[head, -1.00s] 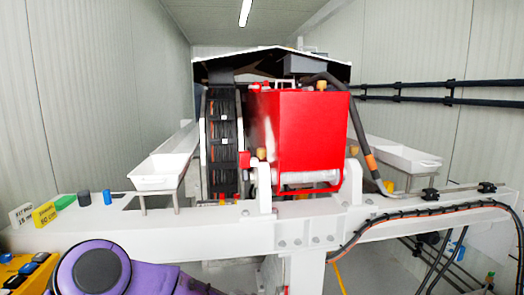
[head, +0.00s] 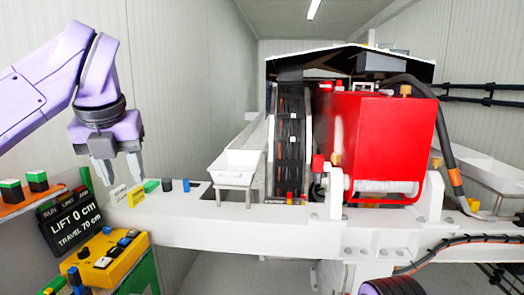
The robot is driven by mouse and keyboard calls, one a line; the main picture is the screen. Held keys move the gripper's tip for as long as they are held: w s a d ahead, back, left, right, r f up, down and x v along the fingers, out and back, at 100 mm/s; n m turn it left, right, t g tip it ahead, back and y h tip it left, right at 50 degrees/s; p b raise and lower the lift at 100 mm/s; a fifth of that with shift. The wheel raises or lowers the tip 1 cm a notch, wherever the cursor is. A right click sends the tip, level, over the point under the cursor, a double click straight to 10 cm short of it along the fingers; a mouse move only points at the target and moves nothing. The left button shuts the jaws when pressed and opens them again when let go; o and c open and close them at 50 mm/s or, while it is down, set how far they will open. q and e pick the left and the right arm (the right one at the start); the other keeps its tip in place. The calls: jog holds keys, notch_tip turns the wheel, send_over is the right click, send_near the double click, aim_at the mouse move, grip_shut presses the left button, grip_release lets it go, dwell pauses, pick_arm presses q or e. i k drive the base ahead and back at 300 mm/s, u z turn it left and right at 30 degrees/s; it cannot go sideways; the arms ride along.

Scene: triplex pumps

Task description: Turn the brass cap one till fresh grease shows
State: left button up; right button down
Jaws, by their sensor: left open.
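Several small brass caps show around the red pump box (head: 375,145): one brass cap on its top right (head: 405,90), another brass cap at its lower left (head: 336,158), one at its right side (head: 437,163) and one further right (head: 474,205). I cannot tell which is cap one, and no fresh grease can be made out. My left gripper (head: 121,173) is open and empty, pointing down at the left above the near end of the white beam, well apart from the caps. My right gripper is out of view.
A white beam (head: 180,210) runs across the front, with a yellow tag (head: 136,195) and small blocks on its left end. A yellow button box (head: 105,262) and a lift display (head: 75,222) stand at lower left. A white tray (head: 240,165) stands left of the pump. A dark hose curves at right.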

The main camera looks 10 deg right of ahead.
aim_at(335, 156)
jog(key=u, duration=0.2)
jog(key=i, duration=1.8)
jog(key=z, duration=2.45)
